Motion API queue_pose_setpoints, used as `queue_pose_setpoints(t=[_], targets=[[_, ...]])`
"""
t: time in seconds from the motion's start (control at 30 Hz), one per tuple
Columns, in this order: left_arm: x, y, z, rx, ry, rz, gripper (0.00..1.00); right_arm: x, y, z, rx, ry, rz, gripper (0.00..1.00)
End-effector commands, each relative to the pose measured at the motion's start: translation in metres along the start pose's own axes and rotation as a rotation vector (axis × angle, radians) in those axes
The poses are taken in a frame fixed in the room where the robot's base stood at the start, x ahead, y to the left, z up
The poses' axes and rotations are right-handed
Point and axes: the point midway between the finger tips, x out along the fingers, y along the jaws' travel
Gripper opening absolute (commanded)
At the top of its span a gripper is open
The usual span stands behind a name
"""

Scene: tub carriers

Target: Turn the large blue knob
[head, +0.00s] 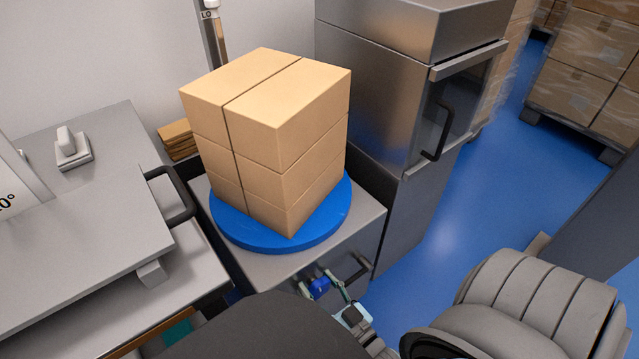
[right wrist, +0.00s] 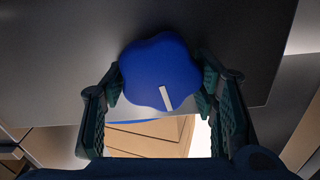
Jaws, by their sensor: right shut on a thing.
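The large blue knob (head: 319,289) is on the front of the metal cabinet under the turntable, and is partly hidden by the fingers. In the right wrist view the knob (right wrist: 158,70) is lobed, with a white pointer mark towards its lower right. My right gripper (head: 323,284) is at the knob. In the right wrist view its fingers (right wrist: 160,88) stand on either side of the knob and are shut on it. My left gripper is not in view.
Stacked cardboard boxes (head: 262,135) stand on a blue turntable (head: 238,233) atop the cabinet. A black handle (head: 352,272) lies just right of the knob. A steel cabinet (head: 372,105) stands behind, and a grey machine (head: 85,215) at left.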

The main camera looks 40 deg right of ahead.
Motion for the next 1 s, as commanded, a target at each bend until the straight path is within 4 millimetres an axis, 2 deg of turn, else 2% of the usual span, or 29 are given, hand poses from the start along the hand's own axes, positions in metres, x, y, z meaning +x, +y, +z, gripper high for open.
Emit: queue_pose_setpoints(t=[0.5,1.0], targets=[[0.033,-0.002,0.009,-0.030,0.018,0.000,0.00,-0.001,-0.003,0.001,-0.472,-0.003,-0.002,0.26],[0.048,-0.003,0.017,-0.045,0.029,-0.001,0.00,-0.001,-0.006,0.003,-0.946,-0.003,-0.002,0.26]])
